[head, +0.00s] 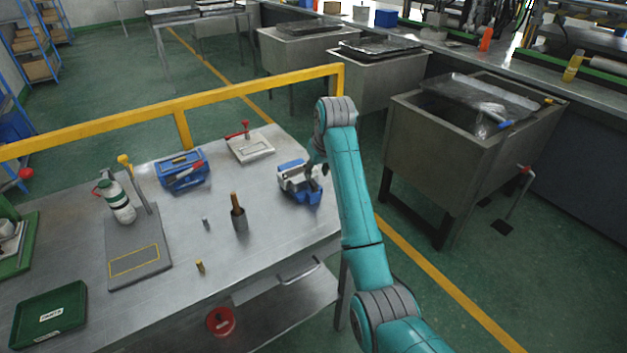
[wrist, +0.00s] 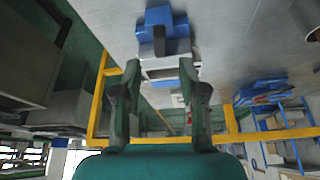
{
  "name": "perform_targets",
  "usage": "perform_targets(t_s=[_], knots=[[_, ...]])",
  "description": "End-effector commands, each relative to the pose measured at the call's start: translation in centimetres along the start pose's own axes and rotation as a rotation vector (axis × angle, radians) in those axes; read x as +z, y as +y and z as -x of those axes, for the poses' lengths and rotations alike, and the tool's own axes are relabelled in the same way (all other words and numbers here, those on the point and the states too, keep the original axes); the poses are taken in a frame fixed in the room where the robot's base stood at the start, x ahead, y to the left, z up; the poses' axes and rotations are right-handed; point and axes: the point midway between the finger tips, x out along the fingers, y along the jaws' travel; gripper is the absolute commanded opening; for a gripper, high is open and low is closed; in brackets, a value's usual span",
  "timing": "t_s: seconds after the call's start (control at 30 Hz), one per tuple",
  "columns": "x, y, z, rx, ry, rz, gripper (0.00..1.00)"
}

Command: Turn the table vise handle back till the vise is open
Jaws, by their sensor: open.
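The table vise (head: 302,191), blue with a grey-white body, stands at the right end of the metal table (head: 270,255). In the wrist view the vise (wrist: 165,22) is ahead of my gripper, with its pale body just beyond the fingertips. My gripper (head: 318,168) is at the vise's upper right side in the head view. In the wrist view my gripper (wrist: 160,90) has its two fingers wide apart, with nothing seen held between them. A short dark part shows on the vise in the wrist view; I cannot tell whether it is the handle. The jaw gap is not clear.
A yellow rail (head: 250,90) runs behind the table. A metal sink (head: 450,150) stands at right.

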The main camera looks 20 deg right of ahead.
Motion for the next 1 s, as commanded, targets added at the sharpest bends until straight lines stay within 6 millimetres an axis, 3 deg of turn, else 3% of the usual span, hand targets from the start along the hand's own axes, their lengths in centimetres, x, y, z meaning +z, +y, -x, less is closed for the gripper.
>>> perform_targets(t_s=[0.1, 0.33, 0.77, 0.93, 1.0], knots=[[0.1, 0.0, -2.3, 0.0, -0.003, 0.0, 0.42], [0.1, 0.0, -5.1, 0.0, -0.002, 0.0, 0.42], [0.0, 0.0, -6.0, 0.0, 0.001, 0.0, 0.42], [0.0, 0.0, -6.0, 0.0, 0.001, 0.0, 0.02], [0.0, 0.0, -6.0, 0.0, 0.001, 0.0, 0.0]])
